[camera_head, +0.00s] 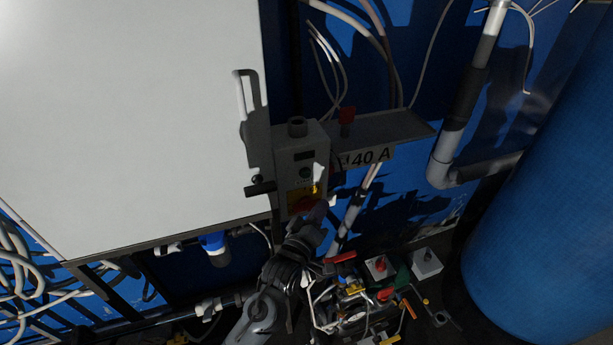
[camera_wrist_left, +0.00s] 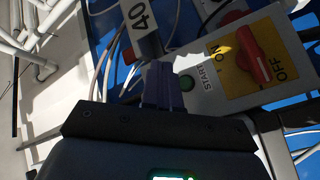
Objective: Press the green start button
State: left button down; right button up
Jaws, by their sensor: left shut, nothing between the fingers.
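In the head view the control box (camera_head: 293,157) hangs beside the large white cabinet, and the button is small and dark there. My left gripper (camera_head: 320,207) is in front of the lower part of the box. In the left wrist view my left gripper (camera_wrist_left: 159,72) has its fingers together, with nothing between them, just left of the button. Whether the fingertips touch the box I cannot tell. My right gripper is not in view.
A red rotary switch (camera_wrist_left: 250,60) on a yellow ON/OFF plate sits near the button. A shelf marked 40 A (camera_head: 385,133) adjoins the box on the right. The white cabinet (camera_head: 130,120), a blue barrel (camera_head: 550,230) and tangled cables and fittings (camera_head: 355,300) surround the area.

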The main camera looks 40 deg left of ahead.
aim_at(306, 174)
pick_arm(q)
jog(key=w+a+b, duration=0.1)
jog(key=w+a, duration=0.3)
jog(key=a, duration=0.3)
jog(key=shift+a+b, duration=0.25)
jog(key=shift+b, duration=0.1)
dwell(0.9)
dwell(0.7)
jog(key=shift+w+a, duration=0.1)
jog(key=shift+a, duration=0.05)
dwell(0.4)
jog(key=shift+w+a, duration=0.15)
jog(key=shift+a, duration=0.05)
